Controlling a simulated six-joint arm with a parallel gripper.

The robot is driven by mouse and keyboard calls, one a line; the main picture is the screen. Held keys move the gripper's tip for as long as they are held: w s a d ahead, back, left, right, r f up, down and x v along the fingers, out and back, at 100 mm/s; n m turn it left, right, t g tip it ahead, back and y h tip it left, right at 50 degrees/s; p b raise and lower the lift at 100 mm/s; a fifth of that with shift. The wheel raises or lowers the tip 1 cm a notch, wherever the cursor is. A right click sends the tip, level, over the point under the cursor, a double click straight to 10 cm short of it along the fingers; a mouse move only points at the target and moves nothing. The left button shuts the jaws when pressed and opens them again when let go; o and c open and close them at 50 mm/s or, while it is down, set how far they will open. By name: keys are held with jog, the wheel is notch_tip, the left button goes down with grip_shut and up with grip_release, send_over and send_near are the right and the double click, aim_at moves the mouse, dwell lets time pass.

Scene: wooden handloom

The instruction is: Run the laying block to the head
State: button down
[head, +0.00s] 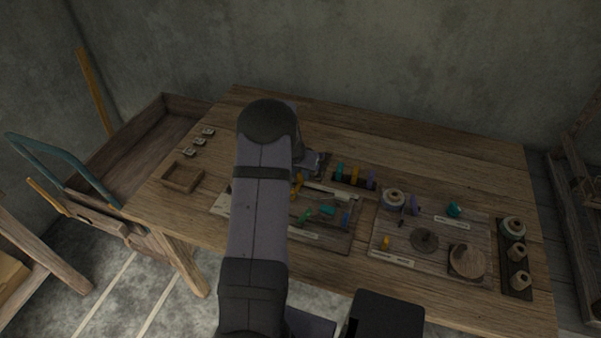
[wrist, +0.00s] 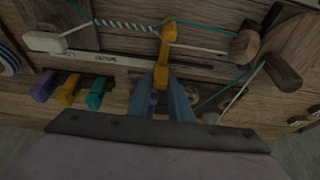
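The laying block looks like the yellow-orange piece (wrist: 167,42) in the wrist view. A white and teal twisted rope (wrist: 125,27) runs from it to the left, and separate teal and white strands spread to the right. My gripper (wrist: 162,76) has its two blue-grey fingers closed on the lower stem of this piece. A wooden block (wrist: 244,46) stands at the right end of the white strand; I cannot tell whether it is the head. In the head view, a yellow piece (head: 297,184) shows beside my arm, which hides much of the rope board.
Purple, yellow and teal pegs (wrist: 68,90) stand in a row near my fingers. A pale labelled rail (wrist: 100,57) lies below the rope. The table also holds a small wooden tray (head: 183,177), a second board (head: 455,228) and a dark spool rack (head: 505,260). The far table top is clear.

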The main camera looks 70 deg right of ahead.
jog(key=shift+w+f+b, duration=0.15)
jog(key=shift+w+b, duration=0.2)
jog(key=w+b, duration=0.3)
jog(key=w, duration=0.3)
jog(key=shift+w+r, duration=0.2)
jog(key=shift+w, duration=0.15)
jog(key=c, duration=1.6)
grip_release()
jog(key=shift+w, duration=0.15)
jog(key=shift+b+v, duration=1.1)
jog(key=shift+v, duration=2.55)
jog(key=shift+a, duration=0.1)
